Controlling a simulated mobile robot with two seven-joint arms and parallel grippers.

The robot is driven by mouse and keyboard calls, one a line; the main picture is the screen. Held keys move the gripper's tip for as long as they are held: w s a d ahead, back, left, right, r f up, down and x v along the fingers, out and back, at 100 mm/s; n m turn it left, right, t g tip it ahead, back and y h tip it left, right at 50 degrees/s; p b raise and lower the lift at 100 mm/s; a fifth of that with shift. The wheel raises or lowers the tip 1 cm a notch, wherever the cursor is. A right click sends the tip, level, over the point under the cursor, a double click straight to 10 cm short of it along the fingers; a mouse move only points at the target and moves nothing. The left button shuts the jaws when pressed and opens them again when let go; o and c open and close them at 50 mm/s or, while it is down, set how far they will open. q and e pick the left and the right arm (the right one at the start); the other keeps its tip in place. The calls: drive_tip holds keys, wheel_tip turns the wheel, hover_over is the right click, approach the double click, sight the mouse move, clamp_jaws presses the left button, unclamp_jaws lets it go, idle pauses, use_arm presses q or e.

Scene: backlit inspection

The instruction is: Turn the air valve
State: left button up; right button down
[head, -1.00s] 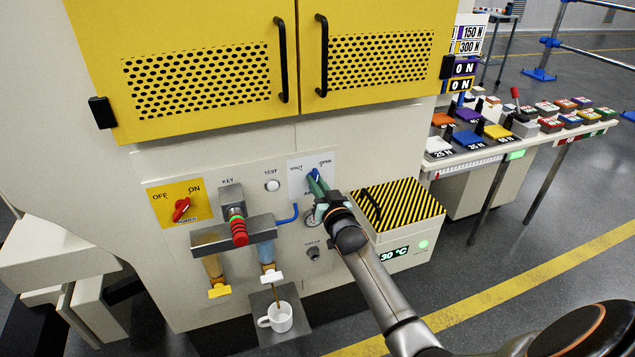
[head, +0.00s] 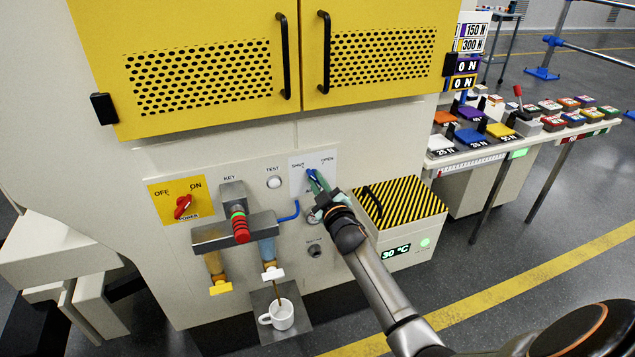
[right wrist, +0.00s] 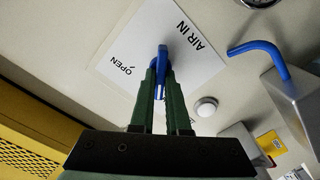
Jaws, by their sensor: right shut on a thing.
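The air valve has a blue handle (head: 310,174) on a white label plate (head: 299,187), with SHUT printed at its left and OPEN at its right. My right gripper (head: 315,182) reaches the plate from the lower right and is shut on the handle. In the right wrist view, the green fingers (right wrist: 160,75) close around the blue handle (right wrist: 163,54), over the plate marked AIR IN and OPEN. The fingers hide part of the handle and plate. My left gripper is not in view.
Left of the valve are a red power knob (head: 183,206), a test button (head: 273,183) and a metal block with a red-ringed key fitting (head: 240,228). A white mug (head: 280,315) stands below. A striped box (head: 400,208) stands close right of my gripper.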

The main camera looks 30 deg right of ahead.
drive_tip(key=shift+n, duration=0.6)
drive_tip(key=c, duration=0.9)
unclamp_jaws()
drive_tip(key=shift+s, duration=0.1)
drive_tip(key=shift+s+a, duration=0.15)
drive_tip(key=shift+s, duration=0.15)
drive_tip(key=v, duration=1.1)
drive_tip(key=shift+s+p, duration=0.3)
drive_tip(key=shift+p, duration=0.15)
